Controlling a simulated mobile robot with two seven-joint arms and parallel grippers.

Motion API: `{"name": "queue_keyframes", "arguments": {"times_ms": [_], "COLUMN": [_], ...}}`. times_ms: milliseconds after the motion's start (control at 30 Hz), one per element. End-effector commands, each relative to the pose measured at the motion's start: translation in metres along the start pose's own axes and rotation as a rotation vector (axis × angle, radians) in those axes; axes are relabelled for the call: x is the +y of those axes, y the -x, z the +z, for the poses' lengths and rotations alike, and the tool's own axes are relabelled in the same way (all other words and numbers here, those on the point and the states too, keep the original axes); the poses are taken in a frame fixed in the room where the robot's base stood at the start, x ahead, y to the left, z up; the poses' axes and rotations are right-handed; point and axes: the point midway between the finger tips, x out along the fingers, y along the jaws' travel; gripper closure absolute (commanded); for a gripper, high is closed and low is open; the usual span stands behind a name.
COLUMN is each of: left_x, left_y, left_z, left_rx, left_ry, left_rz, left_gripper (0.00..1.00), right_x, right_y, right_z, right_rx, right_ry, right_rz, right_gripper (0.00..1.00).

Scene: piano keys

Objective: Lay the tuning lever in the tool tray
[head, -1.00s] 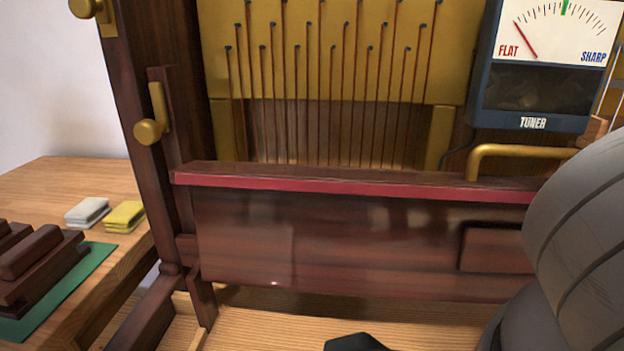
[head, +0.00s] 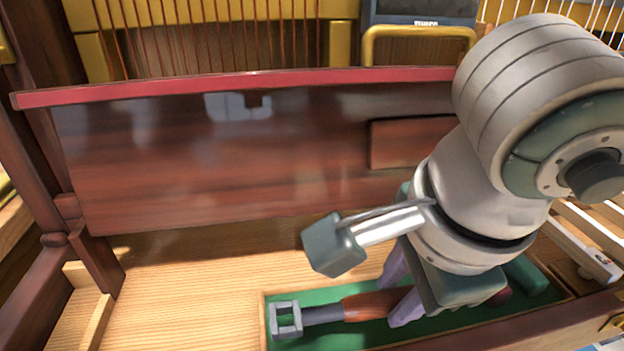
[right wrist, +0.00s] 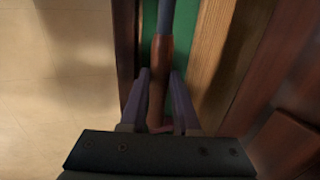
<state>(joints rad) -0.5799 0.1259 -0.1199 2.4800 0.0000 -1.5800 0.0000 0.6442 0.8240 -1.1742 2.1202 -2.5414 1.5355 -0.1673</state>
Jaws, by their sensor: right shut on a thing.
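The tuning lever has a square metal head (head: 286,319), a dark shaft and a reddish-brown wooden handle (head: 368,305). My right gripper (head: 398,300) is shut on the handle, one finger on each side. The right wrist view also shows the handle (right wrist: 159,78) between the fingers. The lever lies lengthwise over the green lining of the tool tray (head: 263,310), with its head near the tray's left end. I cannot tell whether it touches the lining. My gripper and arm hide part of the tray. My left gripper is not in view.
The piano's dark wooden panel (head: 200,160) with a red top edge stands behind the tray. A wooden rail (head: 520,330) runs along the tray's front. White piano keys (head: 590,240) are at right. The wooden surface left of the tray (head: 180,290) is clear.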

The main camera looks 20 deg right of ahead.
Motion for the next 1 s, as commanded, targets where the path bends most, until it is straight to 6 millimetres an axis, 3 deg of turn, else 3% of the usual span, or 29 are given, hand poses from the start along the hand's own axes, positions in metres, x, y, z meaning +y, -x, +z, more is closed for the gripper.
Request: {"name": "queue_keyframes", "arguments": {"times_ms": [267,400,967,1000], "left_x": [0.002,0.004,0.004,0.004], "left_y": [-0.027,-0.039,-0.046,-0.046], "left_z": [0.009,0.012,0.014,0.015], "left_rx": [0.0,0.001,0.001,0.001], "left_ry": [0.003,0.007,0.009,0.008], "left_rz": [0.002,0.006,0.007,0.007], "left_gripper": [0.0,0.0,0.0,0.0], "right_x": [-0.01,-0.005,-0.003,-0.003], "right_y": [-0.033,-0.045,-0.053,-0.053], "right_z": [0.0,0.0,0.0,0.0], "right_rx": [0.0,-0.001,0.0,0.0], "right_ry": [-0.003,-0.001,-0.001,-0.001], "right_rz": [-0.002,0.0,-0.001,-0.001], "right_gripper": [1.0,1.0,1.0,0.65]}}
